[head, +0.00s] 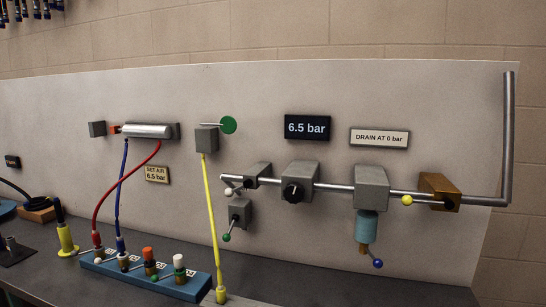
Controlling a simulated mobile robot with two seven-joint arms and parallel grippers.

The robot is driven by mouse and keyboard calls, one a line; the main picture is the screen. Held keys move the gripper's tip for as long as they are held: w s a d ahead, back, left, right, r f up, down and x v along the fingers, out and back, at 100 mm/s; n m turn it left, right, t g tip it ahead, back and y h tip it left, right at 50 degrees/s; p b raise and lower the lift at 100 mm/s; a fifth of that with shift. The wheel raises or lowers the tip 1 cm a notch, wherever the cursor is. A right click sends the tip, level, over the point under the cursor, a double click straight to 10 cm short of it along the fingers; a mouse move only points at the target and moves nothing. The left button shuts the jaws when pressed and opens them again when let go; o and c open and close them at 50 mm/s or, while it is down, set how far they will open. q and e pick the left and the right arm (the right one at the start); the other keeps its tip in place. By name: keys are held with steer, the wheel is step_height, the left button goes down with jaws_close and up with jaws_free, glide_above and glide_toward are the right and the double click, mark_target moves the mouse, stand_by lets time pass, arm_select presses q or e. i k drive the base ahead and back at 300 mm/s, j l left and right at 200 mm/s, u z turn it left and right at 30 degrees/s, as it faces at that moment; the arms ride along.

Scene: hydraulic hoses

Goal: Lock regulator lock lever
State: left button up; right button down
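The regulator appears to be the grey block (300,178) with a black knob (293,192), on a horizontal steel pipe (334,187) on the panel. A display (307,127) reads 6.5 bar. Neither gripper is in view.
Right along the pipe are a grey block (371,187) with a blue bowl (366,226), a blue-ball lever (378,263) and a brass block (439,191) with a yellow-ball lever (407,201). Hoses, including a taut yellow one (211,220), cross the left side. A blue manifold (150,279) sits on the bench.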

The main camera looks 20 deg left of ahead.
mark_target(229, 192)
steer(key=i+j+z, duration=0.15)
steer(key=j+z, duration=0.15)
steer(key=j, duration=0.85)
steer(key=j+z, duration=0.25)
steer(key=j, duration=0.95)
